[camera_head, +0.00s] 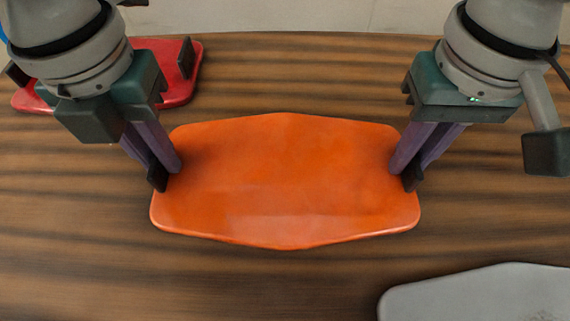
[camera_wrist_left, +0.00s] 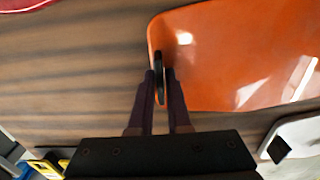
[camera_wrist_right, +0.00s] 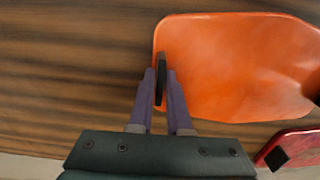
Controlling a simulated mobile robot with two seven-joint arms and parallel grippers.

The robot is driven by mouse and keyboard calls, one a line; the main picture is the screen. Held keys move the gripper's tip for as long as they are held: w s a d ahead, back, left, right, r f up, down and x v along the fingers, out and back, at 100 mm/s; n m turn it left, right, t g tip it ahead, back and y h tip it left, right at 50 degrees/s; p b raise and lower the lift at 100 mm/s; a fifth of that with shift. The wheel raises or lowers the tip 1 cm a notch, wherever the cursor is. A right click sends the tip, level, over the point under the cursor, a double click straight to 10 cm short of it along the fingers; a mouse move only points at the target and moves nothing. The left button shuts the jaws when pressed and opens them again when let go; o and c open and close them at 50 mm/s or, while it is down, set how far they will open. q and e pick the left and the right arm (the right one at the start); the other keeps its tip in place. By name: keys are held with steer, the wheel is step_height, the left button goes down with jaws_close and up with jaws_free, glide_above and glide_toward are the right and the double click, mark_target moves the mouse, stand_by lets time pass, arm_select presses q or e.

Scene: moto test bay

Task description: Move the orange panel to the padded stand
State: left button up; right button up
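The orange panel (camera_head: 285,185) is a wide plate with pointed long edges, in the middle of the head view. I cannot tell how far the panel is above the table.
A grey plate-like piece (camera_head: 480,297) is at the front right, cut off by the picture edge. It shows a dark patch in the left wrist view (camera_wrist_left: 296,140). The striped wooden table (camera_head: 80,230) is clear at the front left.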

arm_select(q)
jaws_close()
arm_select(e)
jaws_close()
arm_select(q)
steer(key=shift+r, duration=0.1)
arm_select(e)
steer(key=shift+r, duration=0.1)
stand_by(0.6)
